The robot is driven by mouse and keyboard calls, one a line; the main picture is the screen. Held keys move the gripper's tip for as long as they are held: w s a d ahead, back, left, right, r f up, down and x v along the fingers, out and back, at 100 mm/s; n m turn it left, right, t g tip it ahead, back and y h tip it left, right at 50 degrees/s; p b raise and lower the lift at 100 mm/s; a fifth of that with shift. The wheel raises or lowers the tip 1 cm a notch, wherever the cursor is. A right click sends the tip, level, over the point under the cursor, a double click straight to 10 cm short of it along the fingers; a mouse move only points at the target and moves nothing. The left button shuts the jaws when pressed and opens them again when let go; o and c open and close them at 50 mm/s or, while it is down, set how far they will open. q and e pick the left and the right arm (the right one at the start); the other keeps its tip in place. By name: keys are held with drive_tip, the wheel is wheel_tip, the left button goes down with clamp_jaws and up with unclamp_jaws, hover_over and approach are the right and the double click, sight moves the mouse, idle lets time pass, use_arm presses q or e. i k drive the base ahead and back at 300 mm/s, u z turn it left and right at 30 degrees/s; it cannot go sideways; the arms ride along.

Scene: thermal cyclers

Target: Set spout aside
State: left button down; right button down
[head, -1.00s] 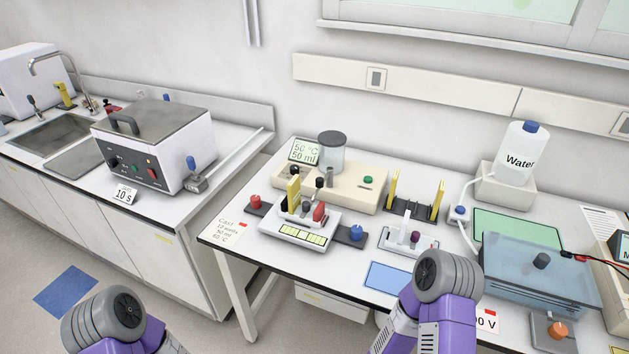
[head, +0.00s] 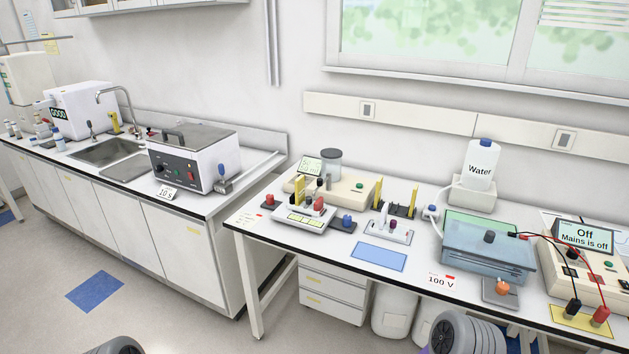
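No part is labelled as the spout, and I cannot tell for certain which one it is. A curved metal faucet spout (head: 122,97) arches over the sink (head: 108,150) on the left counter. A grey outlet with a blue knob (head: 222,171) is on the right side of the water bath (head: 194,157), and a long pale bar (head: 254,170) lies beside it, reaching toward the back right. Both grippers are out of view. Only rounded grey and purple parts of my arms show at the bottom edge, far from these things.
The right bench holds a casting stand (head: 304,216), a beige device (head: 350,193), a blue mat (head: 379,257), a water bottle (head: 480,165), a clear-blue tank (head: 488,248) and a power supply reading off (head: 590,262). The floor at left is open.

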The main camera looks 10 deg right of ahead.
sight(320, 182)
drive_tip(key=u, duration=0.55)
drive_tip(key=i, duration=1.7)
drive_tip(key=z, duration=0.55)
